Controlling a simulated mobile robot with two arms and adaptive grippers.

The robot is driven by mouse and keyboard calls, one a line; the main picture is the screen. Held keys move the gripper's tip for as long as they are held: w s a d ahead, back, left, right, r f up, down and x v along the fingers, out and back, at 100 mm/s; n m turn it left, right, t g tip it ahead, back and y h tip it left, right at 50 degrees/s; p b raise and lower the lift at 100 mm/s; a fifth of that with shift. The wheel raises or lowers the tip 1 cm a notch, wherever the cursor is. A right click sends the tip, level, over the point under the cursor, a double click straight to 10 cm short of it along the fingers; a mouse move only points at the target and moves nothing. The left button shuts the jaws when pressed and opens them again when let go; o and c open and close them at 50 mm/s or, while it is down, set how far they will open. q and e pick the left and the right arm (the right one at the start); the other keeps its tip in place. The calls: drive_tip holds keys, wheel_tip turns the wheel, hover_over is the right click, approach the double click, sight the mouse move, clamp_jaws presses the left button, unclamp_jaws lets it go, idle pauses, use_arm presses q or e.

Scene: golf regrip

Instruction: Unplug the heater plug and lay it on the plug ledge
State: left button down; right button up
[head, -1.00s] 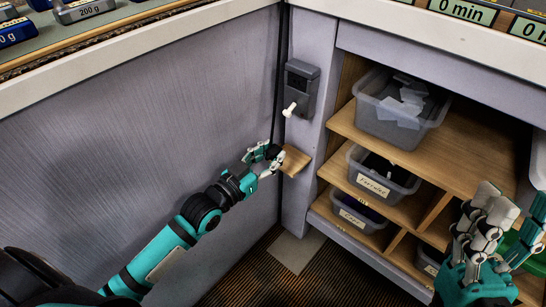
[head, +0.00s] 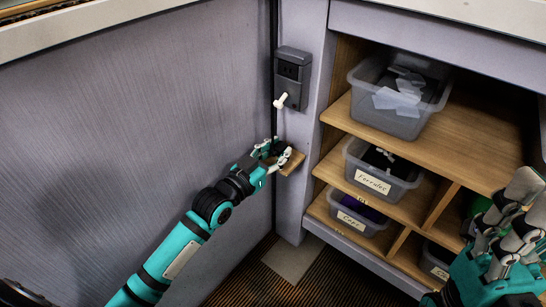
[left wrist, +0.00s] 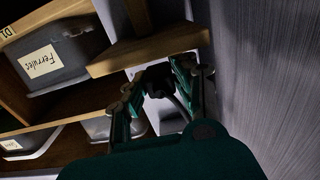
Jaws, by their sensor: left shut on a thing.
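A dark grey outlet box (head: 292,77) is mounted on the narrow grey post, with its upper sockets bare and a white lever (head: 281,101) sticking out below. The wooden plug ledge (head: 292,163) juts from the post under it. My left gripper (head: 276,154) is at the ledge's left end. In the left wrist view the gripper (left wrist: 158,85) is shut on a small black piece, the heater plug (left wrist: 158,78), close to the ledge's edge (left wrist: 150,50). Whether the plug touches the ledge is unclear. My right gripper (head: 505,220) is at the right, its finger opening unclear.
A wooden shelf unit (head: 440,140) stands right of the post, holding an open clear bin (head: 400,118), a Ferrules bin (head: 372,182) and a Caps bin (head: 352,217). A grey panel (head: 120,130) closes off the left. Striped floor (head: 250,285) lies below.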

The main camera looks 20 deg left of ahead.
use_arm(q)
drive_tip(key=shift+w+d+f, duration=0.1)
drive_tip(key=shift+w, duration=0.05)
drive_tip(key=c, duration=1)
unclamp_jaws()
drive_tip(key=shift+o, duration=0.2)
drive_tip(key=v, duration=1.2)
